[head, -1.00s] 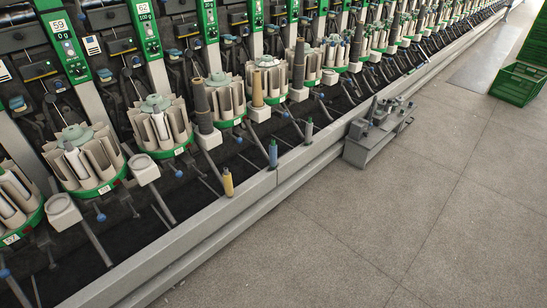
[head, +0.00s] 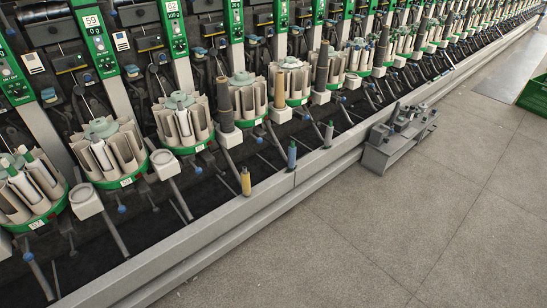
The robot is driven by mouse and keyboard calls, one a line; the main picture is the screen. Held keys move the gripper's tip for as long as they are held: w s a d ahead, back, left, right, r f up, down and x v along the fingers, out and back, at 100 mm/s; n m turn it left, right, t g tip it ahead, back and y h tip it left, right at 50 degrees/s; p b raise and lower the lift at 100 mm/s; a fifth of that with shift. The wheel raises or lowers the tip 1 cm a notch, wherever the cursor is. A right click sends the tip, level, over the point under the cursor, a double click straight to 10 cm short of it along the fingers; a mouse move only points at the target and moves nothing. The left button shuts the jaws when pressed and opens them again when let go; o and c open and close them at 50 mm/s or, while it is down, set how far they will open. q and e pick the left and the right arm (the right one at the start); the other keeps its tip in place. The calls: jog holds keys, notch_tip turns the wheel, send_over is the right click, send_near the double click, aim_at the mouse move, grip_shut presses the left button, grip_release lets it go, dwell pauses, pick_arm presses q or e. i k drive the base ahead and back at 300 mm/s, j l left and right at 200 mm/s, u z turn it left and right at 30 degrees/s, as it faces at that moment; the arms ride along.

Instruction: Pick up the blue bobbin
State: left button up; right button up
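The blue bobbin (head: 292,157) stands upright in the trough along the front of the winder, close to the grey front rail. A yellow bobbin (head: 246,181) stands to its left and nearer, and a grey-green bobbin (head: 329,134) stands to its right and farther off. All three are apart from each other. Neither of my grippers is in view, and nothing touches the blue bobbin.
The winder's grey front rail (head: 222,214) runs diagonally from lower left to upper right. A grey cart with upright pegs (head: 385,155) stands against it. A green crate (head: 537,96) sits at the right edge. The floor (head: 400,235) in front is clear.

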aim_at(292, 148)
jog(key=i+l+u, duration=0.1)
jog(key=u, duration=0.25)
jog(key=i+l+u, duration=0.1)
jog(key=u, duration=0.25)
jog(key=l+u, duration=0.3)
jog(key=i+l+u, duration=0.1)
jog(key=l+u, duration=0.15)
jog(key=i+l+u, duration=0.1)
jog(key=l+u, duration=0.15)
jog(key=l, duration=0.25)
jog(key=l+u, duration=0.35)
jog(key=l, duration=4)
